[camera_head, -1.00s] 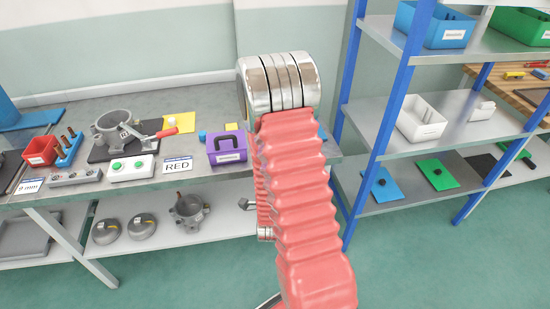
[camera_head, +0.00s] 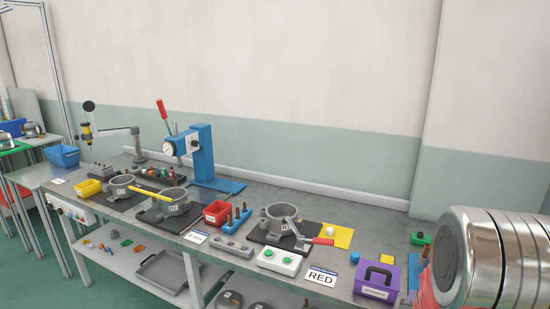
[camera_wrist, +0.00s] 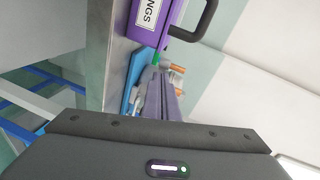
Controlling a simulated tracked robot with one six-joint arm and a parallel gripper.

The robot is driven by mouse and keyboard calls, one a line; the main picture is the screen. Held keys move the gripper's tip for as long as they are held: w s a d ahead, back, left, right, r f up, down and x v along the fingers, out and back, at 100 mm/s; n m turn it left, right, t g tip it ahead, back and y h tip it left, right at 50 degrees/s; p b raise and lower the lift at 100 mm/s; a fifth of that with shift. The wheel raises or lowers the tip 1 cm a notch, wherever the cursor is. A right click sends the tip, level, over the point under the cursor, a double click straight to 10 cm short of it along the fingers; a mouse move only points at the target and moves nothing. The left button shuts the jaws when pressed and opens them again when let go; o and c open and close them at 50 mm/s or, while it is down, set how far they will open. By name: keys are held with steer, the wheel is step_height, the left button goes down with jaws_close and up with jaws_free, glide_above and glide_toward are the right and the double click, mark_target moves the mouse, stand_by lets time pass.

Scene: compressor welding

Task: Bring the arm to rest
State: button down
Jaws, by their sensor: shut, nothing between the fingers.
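My gripper (camera_wrist: 162,88) shows in the wrist view as two narrow purple-grey fingers standing out from its dark grey body. The fingers are shut together with nothing between them. Beyond the fingertips are a blue tray (camera_wrist: 135,78) and small orange-tipped parts (camera_wrist: 177,78) on the bench. A purple box (camera_wrist: 148,22) with a dark handle is just past them at the top; I cannot tell the exact gap. In the head view only my arm's silver joint and a bit of red sleeve show at the right edge; the gripper is hidden there.
A lower shelf runs below. The wall behind is bare.

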steer(key=s+a+r+n+g+y, duration=0.2)
steer(key=a+r+n+y, duration=0.1)
steer(key=a+r+n, duration=0.3)
steer(key=s+a+r+n+g+y, duration=0.1)
steer(key=a+r+n+y, duration=0.3)
steer(key=a, duration=0.5)
steer(key=s+a+r+n+g, duration=0.2)
steer(key=s+n, duration=0.4)
steer(key=s, duration=0.4)
steer(key=s+a+r+n+g+y, duration=0.1)
steer(key=s+a+r+n+g, duration=0.2)
steer(key=s, duration=0.8)
steer(key=a+n, duration=0.2)
steer(key=n, duration=0.1)
steer(key=shift+a, duration=0.2)
